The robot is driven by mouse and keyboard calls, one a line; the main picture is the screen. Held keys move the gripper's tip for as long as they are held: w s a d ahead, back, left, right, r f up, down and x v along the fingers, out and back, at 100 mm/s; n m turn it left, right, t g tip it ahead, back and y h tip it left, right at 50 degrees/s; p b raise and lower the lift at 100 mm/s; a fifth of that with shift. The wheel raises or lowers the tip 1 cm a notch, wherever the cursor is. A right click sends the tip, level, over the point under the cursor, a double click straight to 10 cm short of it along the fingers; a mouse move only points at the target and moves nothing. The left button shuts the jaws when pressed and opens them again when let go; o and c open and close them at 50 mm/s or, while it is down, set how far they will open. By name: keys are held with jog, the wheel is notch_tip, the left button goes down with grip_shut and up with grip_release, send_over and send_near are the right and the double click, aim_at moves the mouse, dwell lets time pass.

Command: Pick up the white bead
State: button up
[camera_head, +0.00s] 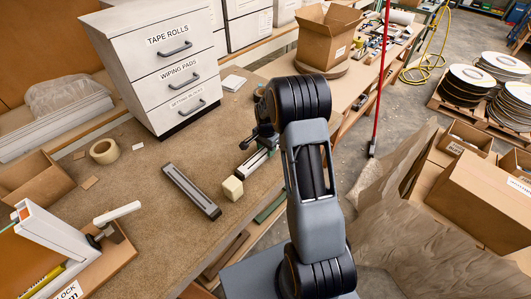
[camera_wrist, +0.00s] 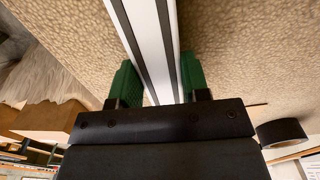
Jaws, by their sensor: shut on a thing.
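The white bead (camera_wrist: 150,40) is a long white strip with dark edges. In the wrist view it runs between the green fingers of my gripper (camera_wrist: 158,80) and out past the top edge. My gripper is shut on it, one finger on each side. In the head view my gripper (camera_head: 258,142) is over the brown bench, and part of the bead (camera_head: 254,162) shows below it. My arm and wrist hide the rest. I cannot tell whether the bead touches the bench.
A dark-edged grey strip (camera_head: 190,191) and a cream block (camera_head: 232,188) lie to the left on the bench (camera_head: 130,175). A white drawer cabinet (camera_head: 165,65) stands behind. A tape roll (camera_head: 104,151) and a white-handled tool (camera_head: 117,213) are farther left.

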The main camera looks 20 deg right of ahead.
aim_at(266, 150)
jog(key=shift+c, duration=1.1)
jog(key=shift+r, duration=0.1)
jog(key=shift+r+b, duration=0.35)
jog(key=shift+r, duration=0.1)
jog(key=r, duration=0.2)
jog(key=b, duration=0.1)
jog(key=shift+s+a+r, duration=0.1)
jog(key=shift+s+r, duration=0.15)
jog(key=shift+r, duration=0.15)
jog(key=s+a+r+b, duration=0.3)
jog(key=s+a+r, duration=0.2)
jog(key=s+r, duration=0.4)
jog(key=shift+s, duration=1.8)
jog(key=shift+r, duration=0.1)
jog(key=shift+d, duration=0.15)
